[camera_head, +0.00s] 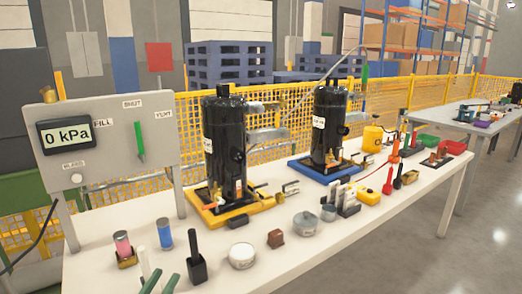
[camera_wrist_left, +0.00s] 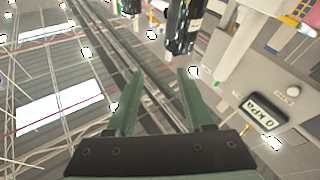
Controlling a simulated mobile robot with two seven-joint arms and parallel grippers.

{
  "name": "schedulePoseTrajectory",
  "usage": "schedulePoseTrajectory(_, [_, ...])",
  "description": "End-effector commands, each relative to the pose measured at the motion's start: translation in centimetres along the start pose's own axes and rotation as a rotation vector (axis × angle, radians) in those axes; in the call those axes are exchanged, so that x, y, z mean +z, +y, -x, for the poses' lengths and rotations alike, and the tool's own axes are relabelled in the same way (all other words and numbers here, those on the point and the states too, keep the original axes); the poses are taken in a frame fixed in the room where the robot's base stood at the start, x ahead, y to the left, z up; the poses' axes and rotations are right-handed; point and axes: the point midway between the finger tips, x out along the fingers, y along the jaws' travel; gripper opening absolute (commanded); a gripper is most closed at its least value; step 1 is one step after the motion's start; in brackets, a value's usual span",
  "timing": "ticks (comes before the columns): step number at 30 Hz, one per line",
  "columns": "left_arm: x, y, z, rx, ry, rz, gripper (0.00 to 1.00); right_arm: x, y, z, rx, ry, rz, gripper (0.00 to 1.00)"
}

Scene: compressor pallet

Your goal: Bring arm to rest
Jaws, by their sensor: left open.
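My left gripper (camera_head: 166,273) shows at the bottom edge of the head view, with two green fingers spread apart. In the left wrist view the open gripper (camera_wrist_left: 160,72) has nothing between its fingers. Most of the left arm is outside the head view. My right gripper is not in view. In the head view two black compressors stand upright on the white table: one (camera_head: 223,140) on a yellow base, the other (camera_head: 328,122) on a blue base. A grey gauge panel (camera_head: 107,172) reading 0 kPa stands at the left; it also shows tilted in the left wrist view (camera_wrist_left: 283,88).
A pink jar (camera_head: 123,244), a blue jar (camera_head: 165,238), a black-handled tool (camera_head: 196,262) and a round tin (camera_head: 242,256) stand near the gripper on the table (camera_head: 300,254). A yellow fence (camera_head: 280,119) runs behind. Open floor (camera_head: 440,260) lies at the right.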

Motion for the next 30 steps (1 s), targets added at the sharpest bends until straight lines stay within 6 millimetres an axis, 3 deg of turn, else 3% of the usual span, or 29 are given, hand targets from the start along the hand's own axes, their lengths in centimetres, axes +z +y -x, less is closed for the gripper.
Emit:
schedulePoseTrajectory(1, [4.0, 0.8, 2.6, -0.042, -0.093, -0.004, 0.52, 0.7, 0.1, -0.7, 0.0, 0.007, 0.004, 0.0])
schedulePoseTrajectory(6, [12.9, 3.6, 10.5, -0.138, -0.415, -0.059, 0.52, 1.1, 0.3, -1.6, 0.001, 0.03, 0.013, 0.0])
schedulePoseTrajectory(12, [18.9, 7.0, 19.2, -0.161, -0.734, -0.101, 0.52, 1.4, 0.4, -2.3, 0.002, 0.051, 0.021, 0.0])
schedulePoseTrajectory(17, [21.8, 9.8, 25.7, -0.136, -0.957, -0.12, 0.52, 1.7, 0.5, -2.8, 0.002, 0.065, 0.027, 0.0])
schedulePoseTrajectory(18, [19.6, 9.8, 24.5, -0.141, -0.946, -0.125, 0.52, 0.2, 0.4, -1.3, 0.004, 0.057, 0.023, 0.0])
schedulePoseTrajectory(30, [12.7, 10.5, 23.9, -0.181, -0.995, -0.107, 0.52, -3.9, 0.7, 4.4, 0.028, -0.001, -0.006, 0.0])
